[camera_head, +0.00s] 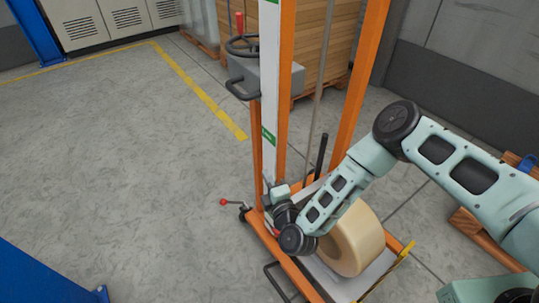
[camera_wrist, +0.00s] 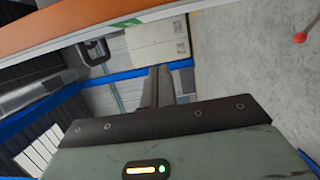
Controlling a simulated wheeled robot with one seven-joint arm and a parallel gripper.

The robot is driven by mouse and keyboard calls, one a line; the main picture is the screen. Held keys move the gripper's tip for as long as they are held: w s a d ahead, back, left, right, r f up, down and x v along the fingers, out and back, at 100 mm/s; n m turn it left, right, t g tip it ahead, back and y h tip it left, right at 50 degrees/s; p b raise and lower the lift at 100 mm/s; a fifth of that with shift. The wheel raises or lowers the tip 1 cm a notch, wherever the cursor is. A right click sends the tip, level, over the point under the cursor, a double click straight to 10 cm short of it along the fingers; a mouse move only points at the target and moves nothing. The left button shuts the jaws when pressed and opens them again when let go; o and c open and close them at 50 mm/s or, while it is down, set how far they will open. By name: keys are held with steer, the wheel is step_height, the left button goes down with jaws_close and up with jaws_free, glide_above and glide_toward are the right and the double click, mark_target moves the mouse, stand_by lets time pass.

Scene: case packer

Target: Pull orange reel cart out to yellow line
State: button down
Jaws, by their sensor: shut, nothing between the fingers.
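The orange reel cart (camera_head: 287,100) stands upright, with a tall orange and white mast and a low orange base. A tan reel (camera_head: 352,240) lies on its base. A grey box with a dark handle (camera_head: 235,88) and a handwheel sits on the mast. A yellow line (camera_head: 200,88) runs along the floor to the left of and beyond the cart. My gripper (camera_wrist: 160,85) is shut and empty, low beside the mast; its fingertips are hard to make out in the head view. In the wrist view the orange mast edge (camera_wrist: 60,22) and a dark handle (camera_wrist: 95,50) lie apart from the fingers.
A red-knobbed lever (camera_head: 223,202) sticks out left of the cart base. Stacked brown boards (camera_head: 325,45) on a pallet stand behind the cart. A blue beam (camera_head: 45,275) is at the lower left. The grey floor left of the cart is clear.

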mark_target(270, 155)
steer(key=shift+w+d, duration=0.2)
steer(key=shift+w, duration=2.2)
steer(key=shift+w+d, duration=0.15)
steer(key=shift+w, duration=2.25)
